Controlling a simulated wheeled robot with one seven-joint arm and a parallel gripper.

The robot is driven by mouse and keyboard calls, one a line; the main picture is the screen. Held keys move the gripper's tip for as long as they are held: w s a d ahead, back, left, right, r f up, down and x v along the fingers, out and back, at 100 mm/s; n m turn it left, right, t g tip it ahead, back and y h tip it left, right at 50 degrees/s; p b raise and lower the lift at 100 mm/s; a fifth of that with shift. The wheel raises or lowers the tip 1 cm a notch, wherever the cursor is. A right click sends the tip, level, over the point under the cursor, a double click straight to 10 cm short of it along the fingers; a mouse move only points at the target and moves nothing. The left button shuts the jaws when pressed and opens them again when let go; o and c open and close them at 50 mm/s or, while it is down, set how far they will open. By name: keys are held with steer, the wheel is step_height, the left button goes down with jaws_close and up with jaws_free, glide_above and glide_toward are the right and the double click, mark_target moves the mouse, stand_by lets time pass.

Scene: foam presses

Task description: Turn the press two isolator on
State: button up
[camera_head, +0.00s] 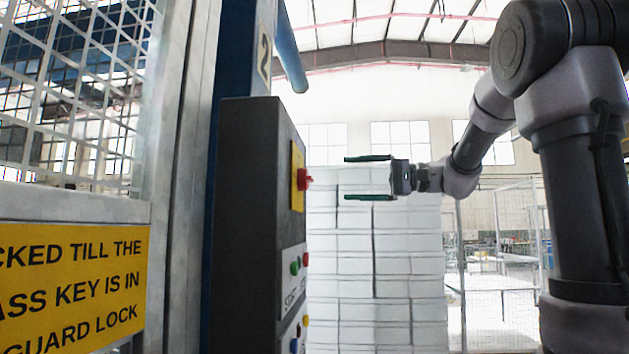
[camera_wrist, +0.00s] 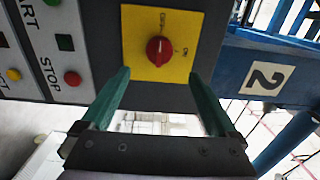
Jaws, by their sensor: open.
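The press two isolator is a red rotary knob (camera_head: 304,179) on a yellow plate (camera_head: 297,176), high on the dark grey control box (camera_head: 248,220). In the wrist view the green fingertips (camera_wrist: 160,76) sit either side below the knob.
Below the isolator are green (camera_head: 294,268) and red (camera_head: 305,259) buttons beside START and STOP lettering. A blue post with a "2" plate (camera_head: 264,53) stands behind the box. A mesh guard with a yellow sign (camera_head: 75,275) is at left. White stacked blocks (camera_head: 350,270) stand behind my gripper.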

mark_target(313, 179)
steer(key=a, duration=0.3)
steer(key=w+a, duration=0.1)
steer(key=a, duration=0.5)
steer(key=shift+w+a, duration=0.3)
steer(key=c, duration=1.4)
